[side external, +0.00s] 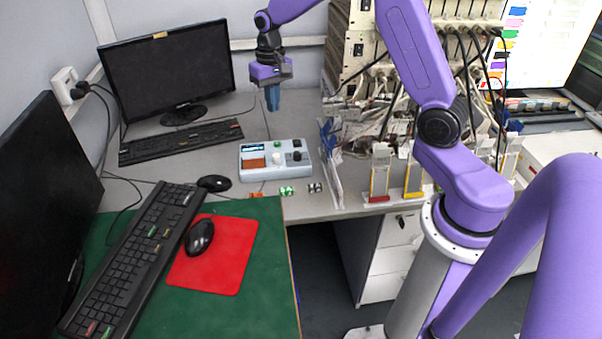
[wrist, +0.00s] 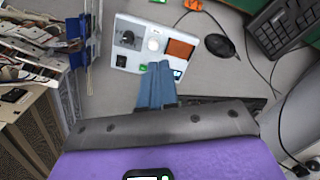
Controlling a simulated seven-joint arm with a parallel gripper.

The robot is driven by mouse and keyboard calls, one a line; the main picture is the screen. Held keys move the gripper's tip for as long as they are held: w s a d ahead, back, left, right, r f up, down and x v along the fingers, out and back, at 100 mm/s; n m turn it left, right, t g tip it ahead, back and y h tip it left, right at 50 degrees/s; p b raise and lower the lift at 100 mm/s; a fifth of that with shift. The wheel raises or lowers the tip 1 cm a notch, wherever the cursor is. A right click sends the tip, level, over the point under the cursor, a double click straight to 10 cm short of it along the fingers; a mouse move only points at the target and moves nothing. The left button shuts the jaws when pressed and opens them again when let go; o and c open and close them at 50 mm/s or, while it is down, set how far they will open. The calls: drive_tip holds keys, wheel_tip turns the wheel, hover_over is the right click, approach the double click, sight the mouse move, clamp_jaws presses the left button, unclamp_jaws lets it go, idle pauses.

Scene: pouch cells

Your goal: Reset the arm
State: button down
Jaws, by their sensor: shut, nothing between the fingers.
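My purple arm ends in my gripper (side external: 271,98), which has blue fingers pointing down. In the side view it hangs in the air above the back of the grey desk, behind the white instrument box (side external: 276,158). The fingers are together with nothing between them. In the wrist view the blue fingers of my gripper (wrist: 156,84) lie close together, and the instrument box (wrist: 150,45) with its orange panel and knobs shows beyond them. The fingertips overlap the edge of the box in that view, but the side view shows them apart from it.
Small green-and-white (side external: 287,191) and dark (side external: 315,187) pieces lie in front of the box. A rack with cables (side external: 375,60) and upright clear holders (side external: 380,170) stand to the right. A monitor (side external: 168,70), keyboards (side external: 180,142) and a red mouse pad (side external: 225,265) are at left.

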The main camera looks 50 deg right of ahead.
drive_tip(key=s+a+r+n, duration=0.2)
drive_tip(key=s+a+n, duration=0.2)
drive_tip(key=s+a, duration=0.3)
drive_tip(key=s+a+r+n, duration=0.35)
drive_tip(key=s+a, duration=0.25)
drive_tip(key=s, duration=0.4)
drive_tip(key=s+d+f+n, duration=0.1)
drive_tip(key=s+n, duration=0.7)
drive_tip(key=s, duration=1)
drive_tip(key=shift+d+f, duration=0.15)
drive_tip(key=shift+d, duration=0.35)
drive_tip(key=shift+w+n, duration=0.1)
drive_tip(key=shift+n, duration=0.15)
